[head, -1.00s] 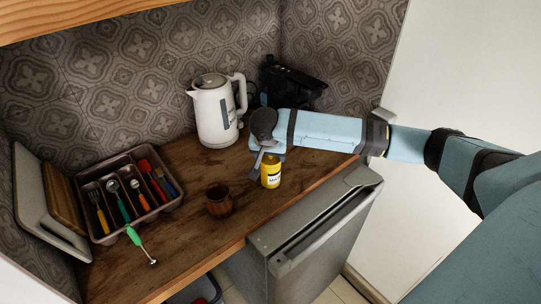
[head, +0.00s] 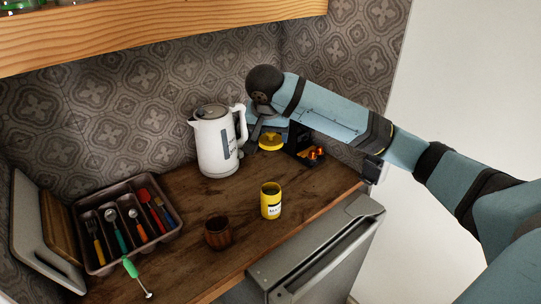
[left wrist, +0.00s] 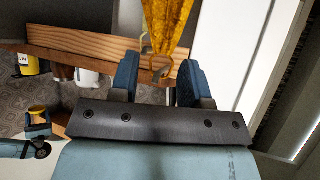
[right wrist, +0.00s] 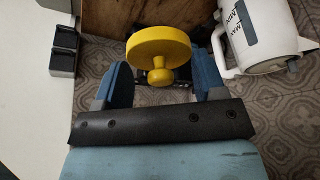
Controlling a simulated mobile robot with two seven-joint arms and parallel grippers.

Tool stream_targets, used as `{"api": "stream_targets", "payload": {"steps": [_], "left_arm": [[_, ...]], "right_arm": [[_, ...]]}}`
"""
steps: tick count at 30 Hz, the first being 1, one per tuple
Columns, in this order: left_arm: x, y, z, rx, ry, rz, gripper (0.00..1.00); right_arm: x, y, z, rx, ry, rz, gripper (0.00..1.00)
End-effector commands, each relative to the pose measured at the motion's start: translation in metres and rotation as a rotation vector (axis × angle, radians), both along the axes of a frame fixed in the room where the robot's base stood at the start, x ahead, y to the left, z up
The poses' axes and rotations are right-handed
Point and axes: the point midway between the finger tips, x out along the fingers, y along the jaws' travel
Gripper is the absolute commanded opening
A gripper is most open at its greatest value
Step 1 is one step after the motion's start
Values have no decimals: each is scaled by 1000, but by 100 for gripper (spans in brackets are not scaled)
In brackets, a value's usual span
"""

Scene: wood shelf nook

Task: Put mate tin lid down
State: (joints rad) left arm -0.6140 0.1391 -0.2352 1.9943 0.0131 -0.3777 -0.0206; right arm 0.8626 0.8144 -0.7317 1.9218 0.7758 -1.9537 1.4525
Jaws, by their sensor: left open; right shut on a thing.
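My right gripper (head: 264,131) is shut on the knob of the yellow mate tin lid (head: 270,141). The yellow mate tin (head: 271,205) stands upright and uncovered on the wooden counter (head: 187,262). My left gripper (left wrist: 160,78) is open in its wrist view and is outside the head view. An orange-yellow textured thing (left wrist: 164,22) shows beyond its fingers; I cannot tell what it is.
A white kettle (head: 215,148) stands left of the lid. A wooden cup (head: 218,233) is left of the tin. The cutlery tray (head: 105,262) is farther left. An upper shelf (head: 160,38) overhangs the counter.

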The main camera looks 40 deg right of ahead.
Motion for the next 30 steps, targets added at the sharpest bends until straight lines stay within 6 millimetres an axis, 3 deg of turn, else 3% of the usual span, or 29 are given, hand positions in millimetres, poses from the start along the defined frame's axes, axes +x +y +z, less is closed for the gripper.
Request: {"api": "stream_targets", "payload": {"steps": [6, 13, 18, 19, 20, 24, 30], "left_arm": [[0, 0, 0, 0, 0, 0, 43], [0, 0, 3, 0, 0, 0, 43], [0, 1, 16, 2, 1, 0, 43], [0, 1, 20, 2, 1, 0, 43], [0, 1, 23, 2, 0, 1, 43], [0, 3, 38, 5, -3, 3, 43], [0, 6, 53, 8, -4, 8, 43]], "right_arm": [[0, 1, 25, 0, 0, 1, 42], [-2, 3, 26, -1, 4, 19, 42], [-16, 26, 1, -8, 20, 165, 42], [-20, 33, -6, -8, 23, 205, 28], [-25, 39, -13, -9, 26, 248, 1], [-53, 71, -42, -9, 30, 455, 0], [-90, 106, -68, -1, 17, 682, 0]]}}
